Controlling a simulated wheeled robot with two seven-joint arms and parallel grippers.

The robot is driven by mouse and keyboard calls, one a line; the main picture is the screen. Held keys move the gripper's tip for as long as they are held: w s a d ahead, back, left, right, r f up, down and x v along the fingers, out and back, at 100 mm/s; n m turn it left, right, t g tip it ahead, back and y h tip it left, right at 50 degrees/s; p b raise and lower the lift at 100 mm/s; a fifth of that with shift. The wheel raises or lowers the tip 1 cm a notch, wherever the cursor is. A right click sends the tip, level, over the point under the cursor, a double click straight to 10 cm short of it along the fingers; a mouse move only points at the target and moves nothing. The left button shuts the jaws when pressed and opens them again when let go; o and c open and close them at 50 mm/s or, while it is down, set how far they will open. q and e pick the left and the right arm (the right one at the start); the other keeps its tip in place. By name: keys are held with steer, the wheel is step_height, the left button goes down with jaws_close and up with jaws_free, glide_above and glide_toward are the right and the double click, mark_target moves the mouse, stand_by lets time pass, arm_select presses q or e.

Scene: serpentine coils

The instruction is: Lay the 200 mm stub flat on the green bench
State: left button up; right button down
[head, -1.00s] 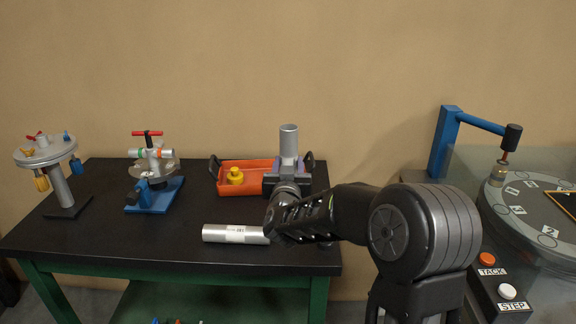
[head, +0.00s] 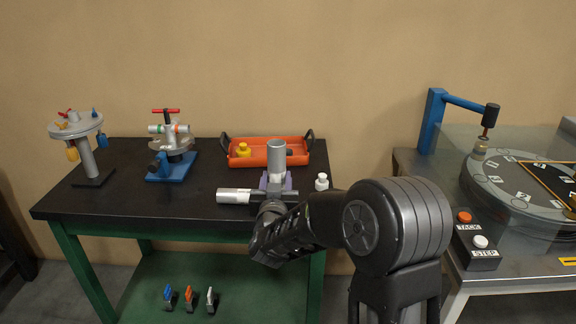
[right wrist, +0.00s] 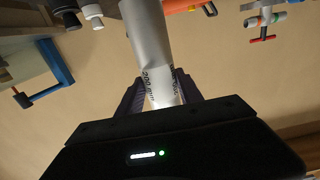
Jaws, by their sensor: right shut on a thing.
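The 200 mm stub (head: 276,152) is a grey metal tube, held upright above the right part of the bench. My right gripper (head: 277,182) is shut on its lower part with purple-faced fingers. In the right wrist view the stub (right wrist: 147,40) stands between the fingers, with a "200" marking near the grip. The green bench (head: 130,212) has a dark top and green legs. I cannot tell whether the stub's lower end touches the top. My left gripper is not in view.
Another silver tube (head: 234,196) lies on the bench, left of the gripper. An orange tray (head: 300,146) with a yellow part stands behind. A small white item (head: 321,182) is to the right. A blue-based fixture (head: 172,168) and a round stand (head: 93,180) stand left.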

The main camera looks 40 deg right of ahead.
steer(key=s+a+f+n+t+y, duration=0.1)
steer(key=a+f+n+y, duration=0.1)
steer(key=a, duration=1)
steer(key=s+a+f+n+t+y, duration=0.1)
steer(key=a+f+y, duration=0.4)
steer(key=a, duration=0.7)
steer(key=s+a+f+n+t+y, duration=0.1)
steer(key=s+a+f+n+y, duration=0.2)
steer(key=a, duration=0.9)
steer(key=shift+s+f+n+t+y, duration=0.2)
steer(key=shift+f+n+t+y, duration=0.2)
steer(key=shift+n, duration=0.3)
